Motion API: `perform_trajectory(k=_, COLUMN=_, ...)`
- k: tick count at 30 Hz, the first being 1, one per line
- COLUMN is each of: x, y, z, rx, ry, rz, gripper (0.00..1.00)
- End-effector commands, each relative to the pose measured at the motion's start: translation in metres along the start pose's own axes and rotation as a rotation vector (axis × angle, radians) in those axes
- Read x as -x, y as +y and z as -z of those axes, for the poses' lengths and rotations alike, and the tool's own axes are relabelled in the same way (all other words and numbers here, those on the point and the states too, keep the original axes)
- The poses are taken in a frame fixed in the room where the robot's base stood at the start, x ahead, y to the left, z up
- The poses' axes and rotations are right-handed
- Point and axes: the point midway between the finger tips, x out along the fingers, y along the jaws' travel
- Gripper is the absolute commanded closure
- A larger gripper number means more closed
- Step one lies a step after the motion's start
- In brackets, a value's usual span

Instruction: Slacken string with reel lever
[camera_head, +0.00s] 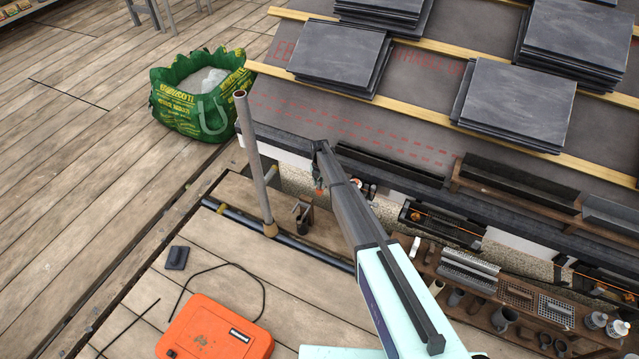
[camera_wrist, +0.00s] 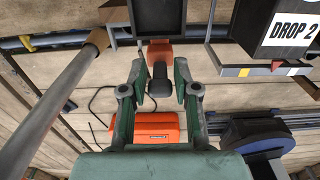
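In the wrist view a small orange part (camera_wrist: 160,50) with a dark lever-like piece (camera_wrist: 159,84) shows between the fingers; it looks like the reel and its lever. My gripper (camera_wrist: 160,76) is open around it, with a gap on each side of the dark piece. In the head view my gripper (camera_head: 319,172) hangs at the roof's lower edge, with a small orange spot (camera_head: 320,192) below it. The reel's details are too small to tell there. I cannot make out a string in either view.
A metal pole (camera_head: 254,160) stands left of my gripper. An orange case (camera_head: 215,329) lies on the plank floor, and a green bag (camera_head: 200,95) stands behind. Slate stacks (camera_head: 340,55) rest on the roof. A tool shelf (camera_head: 480,300) is at right. A "DROP 2" box (camera_wrist: 279,28) is nearby.

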Motion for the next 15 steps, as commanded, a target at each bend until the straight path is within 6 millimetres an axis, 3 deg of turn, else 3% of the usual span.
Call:
perform_trajectory(k=10, x=0.001, y=0.000, z=0.000, rx=0.000, ry=-0.001, rz=0.000, gripper=0.50)
perform_trajectory(k=15, x=0.012, y=0.000, z=0.000, rx=0.000, ry=-0.002, rz=0.000, gripper=0.50)
